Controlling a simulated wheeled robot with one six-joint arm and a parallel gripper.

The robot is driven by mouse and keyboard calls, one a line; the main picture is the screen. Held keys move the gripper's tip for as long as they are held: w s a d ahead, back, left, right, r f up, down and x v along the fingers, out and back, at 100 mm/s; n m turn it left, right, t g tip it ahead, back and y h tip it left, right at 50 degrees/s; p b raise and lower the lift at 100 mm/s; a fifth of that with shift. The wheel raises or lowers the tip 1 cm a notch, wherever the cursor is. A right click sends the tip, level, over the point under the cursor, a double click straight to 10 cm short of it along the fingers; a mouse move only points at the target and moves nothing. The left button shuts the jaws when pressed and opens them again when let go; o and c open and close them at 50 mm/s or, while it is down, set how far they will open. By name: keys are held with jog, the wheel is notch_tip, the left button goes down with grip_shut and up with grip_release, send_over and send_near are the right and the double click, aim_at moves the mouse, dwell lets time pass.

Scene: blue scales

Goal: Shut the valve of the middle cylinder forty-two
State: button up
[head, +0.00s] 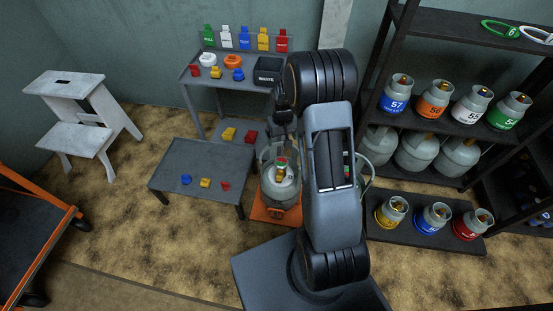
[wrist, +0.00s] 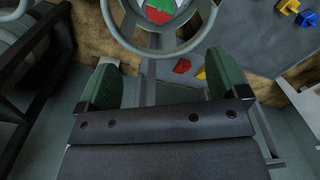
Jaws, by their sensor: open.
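A grey cylinder (head: 266,190) stands upright on an orange scale (head: 262,214), with red and green at its top. In the wrist view, a round collar (wrist: 190,40) with a red and green piece (wrist: 159,9) inside shows at the top edge. My gripper (wrist: 160,68) is open, its two green-padded fingers wide apart with nothing between them, short of the collar. In the head view my arm partly hides the cylinder. I cannot read the number forty-two on any cylinder; the low shelf holds yellow, blue (head: 433,218) and red-banded ones.
A low grey table (head: 190,160) left of the scale bears small blue, yellow and red pieces. Behind it, a workbench (head: 197,78) holds coloured tags, rings and a black bin (head: 268,72). A dark rack (head: 400,112) with several cylinders stands right. A white step stool (head: 75,92) stands left.

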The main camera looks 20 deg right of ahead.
aim_at(281, 161)
jog(key=f+b, duration=0.2)
jog(key=f, duration=0.3)
jog(key=f+b, duration=0.1)
jog(key=f, duration=0.4)
jog(key=w+f+b, duration=0.1)
jog(key=f+b, duration=0.1)
jog(key=f, duration=0.4)
jog(key=shift+d+b, duration=0.1)
jog(key=shift+b, duration=0.25)
jog(key=shift+c, duration=0.3)
jog(key=c, duration=0.9)
jog(key=shift+o, duration=0.2)
